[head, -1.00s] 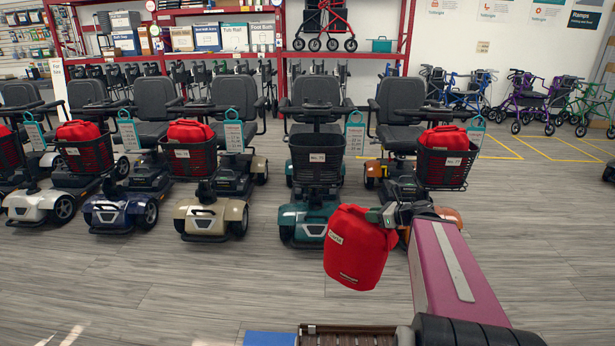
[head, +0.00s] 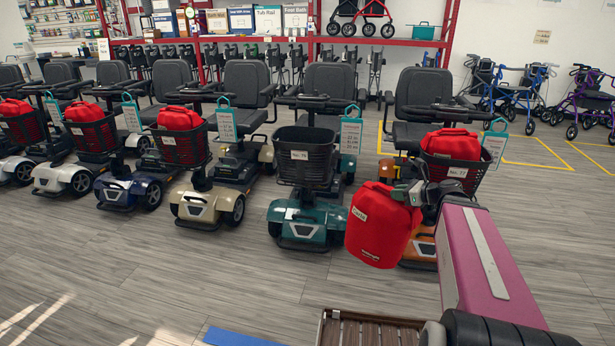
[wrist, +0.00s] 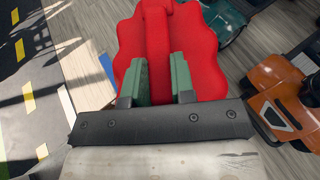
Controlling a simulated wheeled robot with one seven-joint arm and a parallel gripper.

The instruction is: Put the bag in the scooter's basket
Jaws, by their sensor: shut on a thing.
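My gripper (head: 401,192) is shut on a red bag (head: 380,232) with a white label and holds it up in front of the scooters. In the wrist view the green fingers (wrist: 159,78) grip the middle strip of the red bag (wrist: 205,60). The teal scooter (head: 302,222) stands just left of the held bag, and its black basket (head: 306,160) shows no bag. The orange scooter (head: 420,250) is behind the held bag and partly hidden. Its basket (head: 462,178) holds another red bag (head: 450,143).
The tan scooter (head: 210,203) is left of the teal one. A slatted wooden surface (head: 372,330) is at the bottom. The grey floor (head: 150,265) in front is clear.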

